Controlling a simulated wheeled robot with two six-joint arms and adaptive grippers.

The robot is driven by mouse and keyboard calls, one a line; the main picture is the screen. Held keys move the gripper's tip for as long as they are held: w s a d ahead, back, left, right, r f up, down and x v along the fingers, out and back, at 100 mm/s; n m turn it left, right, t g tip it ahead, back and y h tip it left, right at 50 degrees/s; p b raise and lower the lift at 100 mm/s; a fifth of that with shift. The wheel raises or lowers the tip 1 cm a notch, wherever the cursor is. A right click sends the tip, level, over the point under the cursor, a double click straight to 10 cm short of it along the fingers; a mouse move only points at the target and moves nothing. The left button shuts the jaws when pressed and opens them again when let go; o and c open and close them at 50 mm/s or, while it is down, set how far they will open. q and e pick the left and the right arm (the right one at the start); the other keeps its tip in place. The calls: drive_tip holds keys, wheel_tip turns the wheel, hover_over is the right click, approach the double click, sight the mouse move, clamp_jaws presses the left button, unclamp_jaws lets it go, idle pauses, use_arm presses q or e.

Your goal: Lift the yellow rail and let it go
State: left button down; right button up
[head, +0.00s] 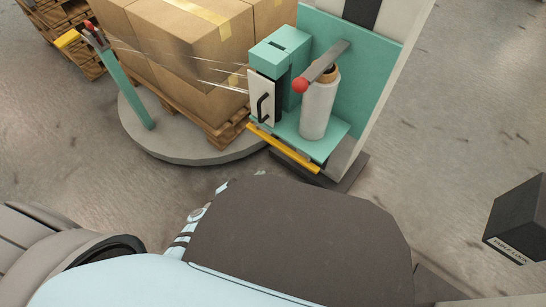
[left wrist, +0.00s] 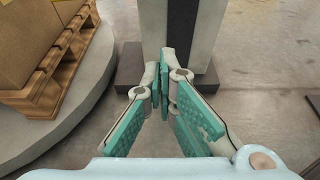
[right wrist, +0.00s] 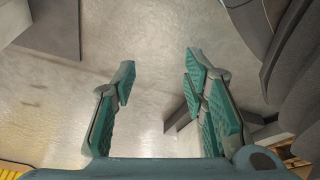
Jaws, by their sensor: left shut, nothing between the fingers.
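The yellow rail (head: 283,148) runs along the front lower edge of the teal carriage (head: 335,138) in the head view. It slopes down to the right and nothing holds it. My left gripper is mostly hidden behind its own dark cover in the head view, just in front of and below the rail in the picture. In the left wrist view my left gripper (left wrist: 168,78) is shut and empty, with its teal pads together. The rail does not show there. My right gripper (right wrist: 160,72) is open and empty in the right wrist view, over bare floor.
A round grey turntable (head: 168,150) carries a wooden pallet (head: 205,125) with cardboard boxes (head: 195,40). Stretch film runs from the boxes to the carriage, which bears a film roll (head: 318,108) and a red-knobbed lever (head: 300,86). A dark box (head: 520,215) stands at right.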

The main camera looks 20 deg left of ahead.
sight(281, 147)
use_arm(q)
drive_tip(key=b+x, duration=0.5)
drive_tip(key=x, duration=0.5)
use_arm(e)
wheel_tip(281, 147, up, 9)
drive_tip(key=a, duration=0.1)
use_arm(q)
drive_tip(key=shift+a+r+p, duration=0.1)
drive_tip(key=shift+r+p, duration=1.45)
drive_tip(key=shift+r, duration=0.4)
use_arm(e)
drive_tip(key=shift+s+x, duration=0.2)
drive_tip(key=shift+x, duration=2.6)
drive_tip(key=shift+d, duration=0.15)
use_arm(q)
wheel_tip(281, 147, up, 2)
drive_tip(key=shift+r+p, duration=0.1)
drive_tip(key=shift+p, duration=0.8)
use_arm(e)
drive_tip(key=f, duration=0.2)
drive_tip(key=s+f, duration=0.1)
drive_tip(key=shift+d+f, duration=0.2)
drive_tip(key=shift+d, duration=0.05)
use_arm(q)
drive_tip(key=shift+w, duration=0.1)
